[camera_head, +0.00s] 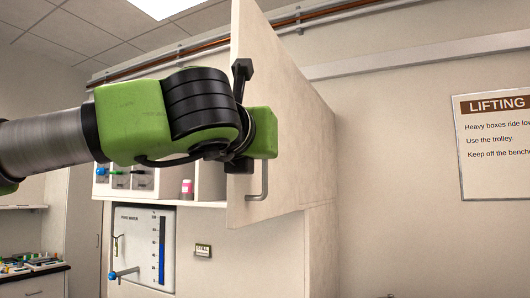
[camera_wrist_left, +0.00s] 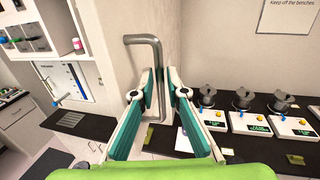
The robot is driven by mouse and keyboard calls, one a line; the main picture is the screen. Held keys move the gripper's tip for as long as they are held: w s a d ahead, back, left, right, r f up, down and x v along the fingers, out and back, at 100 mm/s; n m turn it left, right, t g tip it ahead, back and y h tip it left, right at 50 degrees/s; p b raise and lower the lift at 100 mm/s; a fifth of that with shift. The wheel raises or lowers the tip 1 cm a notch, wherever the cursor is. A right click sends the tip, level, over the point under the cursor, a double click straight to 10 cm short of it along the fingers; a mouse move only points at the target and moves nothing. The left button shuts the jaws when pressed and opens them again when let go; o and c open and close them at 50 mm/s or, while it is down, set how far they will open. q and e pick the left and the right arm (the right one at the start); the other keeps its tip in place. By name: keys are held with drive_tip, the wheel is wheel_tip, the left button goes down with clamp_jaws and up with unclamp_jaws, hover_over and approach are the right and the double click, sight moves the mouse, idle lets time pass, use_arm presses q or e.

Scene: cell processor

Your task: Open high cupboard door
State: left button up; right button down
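The high cupboard door (camera_head: 300,120) is a pale panel standing swung out from its cupboard, with open shelf space visible to its left. A grey bent-bar handle (camera_head: 264,180) is on the door face near its free edge; it also shows in the left wrist view (camera_wrist_left: 143,39). My left gripper (camera_wrist_left: 160,76) has its two fingers drawn together at the tips, one on each side of the handle bar, and looks shut on it. In the head view its fingers are hidden behind my green and black wrist. My right gripper is not in view.
Shelves with a small pink-labelled bottle (camera_head: 187,187) and a gauge panel (camera_head: 142,245) lie left of the door. A lifting sign (camera_head: 495,145) hangs on the right wall. In the wrist view, a dark bench (camera_wrist_left: 265,150) with several knobbed devices is below.

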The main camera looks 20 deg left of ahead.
use_arm(q)
drive_tip(key=s, duration=0.9)
drive_tip(key=shift+s+d, duration=0.25)
drive_tip(key=shift+d, duration=0.2)
